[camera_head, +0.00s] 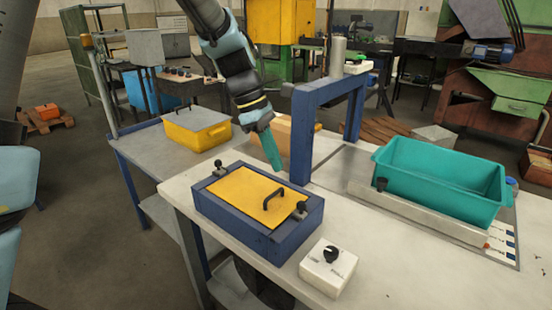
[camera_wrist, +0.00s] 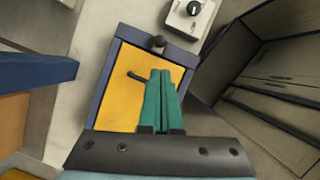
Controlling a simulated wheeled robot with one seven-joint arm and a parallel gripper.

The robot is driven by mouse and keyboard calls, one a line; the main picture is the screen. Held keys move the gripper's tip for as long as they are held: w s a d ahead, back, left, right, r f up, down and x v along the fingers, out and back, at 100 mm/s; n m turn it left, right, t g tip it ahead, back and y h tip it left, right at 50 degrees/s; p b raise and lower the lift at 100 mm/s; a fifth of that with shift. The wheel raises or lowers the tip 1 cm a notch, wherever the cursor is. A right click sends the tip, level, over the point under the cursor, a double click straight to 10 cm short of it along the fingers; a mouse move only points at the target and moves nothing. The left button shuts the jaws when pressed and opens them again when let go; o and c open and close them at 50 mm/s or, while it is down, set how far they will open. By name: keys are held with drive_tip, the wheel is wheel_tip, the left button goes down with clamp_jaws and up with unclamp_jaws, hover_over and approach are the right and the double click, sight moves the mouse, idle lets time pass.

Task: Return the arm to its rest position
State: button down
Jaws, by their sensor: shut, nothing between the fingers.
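My arm reaches down from the top of the head view. My gripper (camera_head: 275,160) has teal fingers and is shut and empty. It hangs above the far edge of a blue box with a yellow lid (camera_head: 245,196), apart from the lid's black handle (camera_head: 284,195). In the wrist view the two fingers (camera_wrist: 160,75) lie side by side in front of the yellow lid (camera_wrist: 130,85). The lid lies flat on the box.
A blue frame (camera_head: 303,130) stands upright close to the right of my gripper. A teal bin (camera_head: 440,180) sits on the table's right. A white box with a black knob (camera_head: 328,268) is in front. A yellow case (camera_head: 197,130) lies on the grey bench behind.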

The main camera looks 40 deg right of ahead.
drive_tip(key=w+a+f+m+t, duration=0.1)
drive_tip(key=w+a, duration=0.2)
drive_tip(key=a, duration=0.4)
drive_tip(key=w+a+f+m+t+b, duration=0.1)
drive_tip(key=w+a, duration=0.3)
drive_tip(key=a, duration=0.4)
drive_tip(key=w+a+m+t, duration=0.1)
drive_tip(key=w+a, duration=0.2)
drive_tip(key=a, duration=0.4)
drive_tip(key=s+a+f+m+t+y, duration=0.1)
drive_tip(key=a+m, duration=0.1)
drive_tip(key=a, duration=0.7)
drive_tip(key=s+a+f+m+t+y, duration=0.1)
drive_tip(key=a+m, duration=0.1)
drive_tip(key=a, duration=0.7)
drive_tip(key=shift+s+a+f+m+b, duration=0.2)
drive_tip(key=shift+a+f+m+b, duration=0.05)
drive_tip(key=shift+m+b, duration=0.2)
